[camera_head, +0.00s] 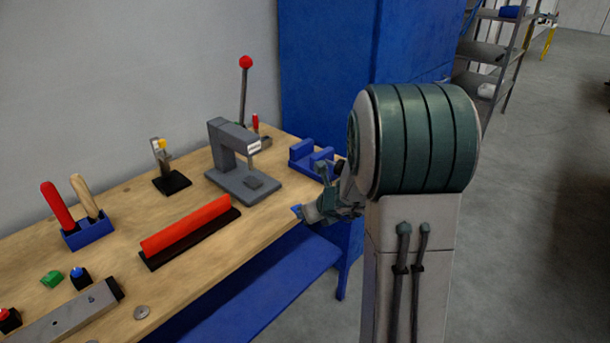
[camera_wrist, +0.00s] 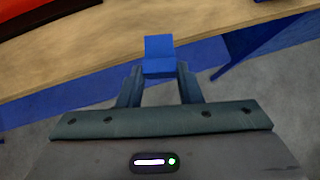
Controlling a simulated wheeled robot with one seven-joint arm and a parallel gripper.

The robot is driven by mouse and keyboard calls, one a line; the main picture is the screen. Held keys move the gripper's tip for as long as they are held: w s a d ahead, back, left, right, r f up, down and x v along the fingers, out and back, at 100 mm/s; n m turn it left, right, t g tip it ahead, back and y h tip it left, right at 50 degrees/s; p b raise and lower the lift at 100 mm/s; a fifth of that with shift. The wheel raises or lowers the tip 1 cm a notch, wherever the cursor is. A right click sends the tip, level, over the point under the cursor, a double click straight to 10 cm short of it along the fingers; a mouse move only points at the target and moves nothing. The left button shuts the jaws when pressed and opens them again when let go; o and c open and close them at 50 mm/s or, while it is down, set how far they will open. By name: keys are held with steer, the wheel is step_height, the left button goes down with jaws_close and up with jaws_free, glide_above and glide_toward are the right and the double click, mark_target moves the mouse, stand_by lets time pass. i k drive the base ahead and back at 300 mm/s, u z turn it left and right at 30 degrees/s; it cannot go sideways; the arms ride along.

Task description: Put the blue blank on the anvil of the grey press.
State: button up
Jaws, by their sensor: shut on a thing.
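The blue blank (camera_wrist: 159,55) is between my gripper's two fingers (camera_wrist: 158,86) in the wrist view, held at the fingertips. In the head view the blank (camera_head: 297,210) shows as a small blue bit at the tip of my gripper (camera_head: 308,212), close to the bench's front edge. My gripper is shut on it. The grey press (camera_head: 232,140) stands on the bench to the left of my gripper and farther back. Its small anvil block (camera_head: 254,182) sits on the base under the press head, with nothing seen on it.
A blue fixture (camera_head: 302,160) stands right of the press. A red bar on a black base (camera_head: 188,230) lies left of it, and a small clamp (camera_head: 170,180) stands behind. The wooden bench (camera_head: 262,212) is clear in front of the press. A blue cabinet (camera_head: 325,60) stands behind.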

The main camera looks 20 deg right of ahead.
mark_target(253, 181)
steer(key=z, duration=1.7)
steer(key=k, duration=1.15)
steer(key=u, duration=0.95)
steer(key=i, duration=1.65)
